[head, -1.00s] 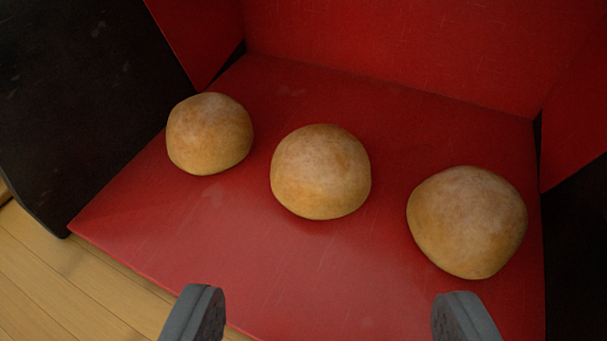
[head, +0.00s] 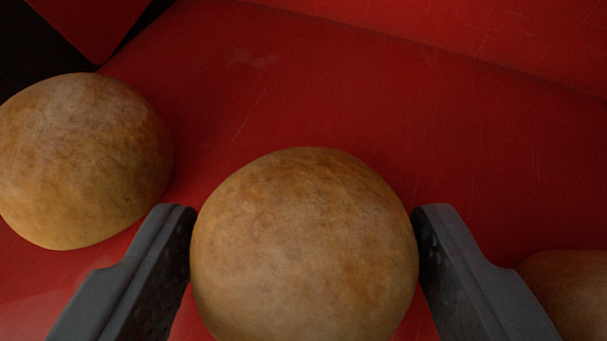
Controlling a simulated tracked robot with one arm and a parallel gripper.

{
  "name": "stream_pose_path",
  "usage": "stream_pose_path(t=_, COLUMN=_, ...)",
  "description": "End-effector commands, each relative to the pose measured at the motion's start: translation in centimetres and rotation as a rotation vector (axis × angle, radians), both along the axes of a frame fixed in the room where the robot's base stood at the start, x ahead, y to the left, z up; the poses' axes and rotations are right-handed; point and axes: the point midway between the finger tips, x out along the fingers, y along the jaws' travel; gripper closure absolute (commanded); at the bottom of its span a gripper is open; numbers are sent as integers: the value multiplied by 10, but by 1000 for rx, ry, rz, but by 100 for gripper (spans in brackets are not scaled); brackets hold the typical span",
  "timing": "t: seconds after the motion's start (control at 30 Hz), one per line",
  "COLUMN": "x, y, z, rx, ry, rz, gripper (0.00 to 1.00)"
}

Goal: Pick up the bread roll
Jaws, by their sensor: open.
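Three round brown bread rolls lie on a red surface in the head view. The middle bread roll (head: 304,250) is between the two fingers of my gripper (head: 304,225). The gripper is open, with one finger on each side of this roll and very close to it. I cannot tell whether the fingers touch it. The left bread roll (head: 80,160) lies beyond my left finger. The right bread roll (head: 572,290) is partly cut off at the lower right edge, outside my right finger. The front of the middle roll is out of the picture.
The red floor (head: 300,85) of the holder is bare behind the rolls. A red back wall (head: 480,30) rises at the upper right. A red side panel (head: 90,20) and a dark part stand at the upper left.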

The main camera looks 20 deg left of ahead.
Motion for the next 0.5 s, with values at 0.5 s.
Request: stream_pose_path(t=0.5, x=0, y=-1, z=0, rx=0, ry=1, rz=-1, gripper=68)
